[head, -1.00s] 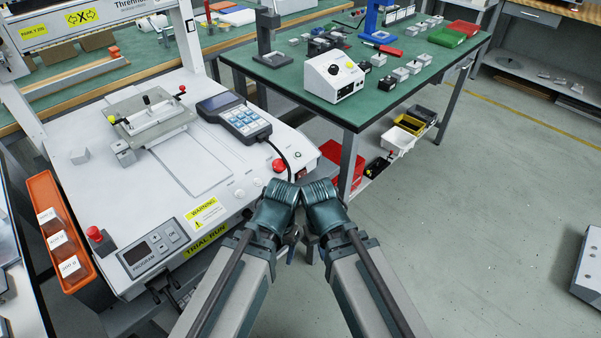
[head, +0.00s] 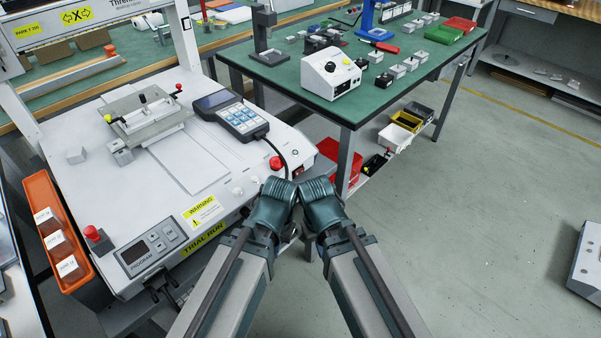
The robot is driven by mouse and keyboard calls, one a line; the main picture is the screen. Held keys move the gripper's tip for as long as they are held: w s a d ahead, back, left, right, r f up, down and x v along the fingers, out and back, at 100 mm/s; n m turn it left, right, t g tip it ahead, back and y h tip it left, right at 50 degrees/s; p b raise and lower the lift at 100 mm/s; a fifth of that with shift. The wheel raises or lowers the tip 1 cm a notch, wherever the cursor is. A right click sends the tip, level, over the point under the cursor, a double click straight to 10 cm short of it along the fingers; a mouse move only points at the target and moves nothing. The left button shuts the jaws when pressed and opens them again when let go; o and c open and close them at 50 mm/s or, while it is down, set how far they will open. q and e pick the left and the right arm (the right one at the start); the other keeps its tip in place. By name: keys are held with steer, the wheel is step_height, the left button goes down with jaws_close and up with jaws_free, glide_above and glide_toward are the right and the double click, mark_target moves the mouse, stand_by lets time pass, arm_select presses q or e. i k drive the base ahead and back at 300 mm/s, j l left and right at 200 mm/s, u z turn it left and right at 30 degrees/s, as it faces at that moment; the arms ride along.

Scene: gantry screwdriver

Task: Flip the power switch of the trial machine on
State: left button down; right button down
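The trial machine (head: 120,205), a white gantry screwdriver station with a yellow "TRIAL RUN" label, fills the left of the head view. A small red switch (head: 298,171) sits at its right front corner, just beyond my arm ends; it looks like the power switch, but its position is too small to read. My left gripper (head: 273,196) and my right gripper (head: 318,197) are at the lower middle, close together in front of that corner. Their fingers cannot be made out, and nothing held is visible.
A red push button (head: 277,163) and a keypad pendant (head: 235,115) are near the switch. Another red button (head: 94,234) and an orange bin tray (head: 57,232) are at left. A green-topped table (head: 375,75) stands behind right.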

mark_target(299, 170)
steer(key=k+j+z, duration=0.1)
steer(key=k+z, duration=0.75)
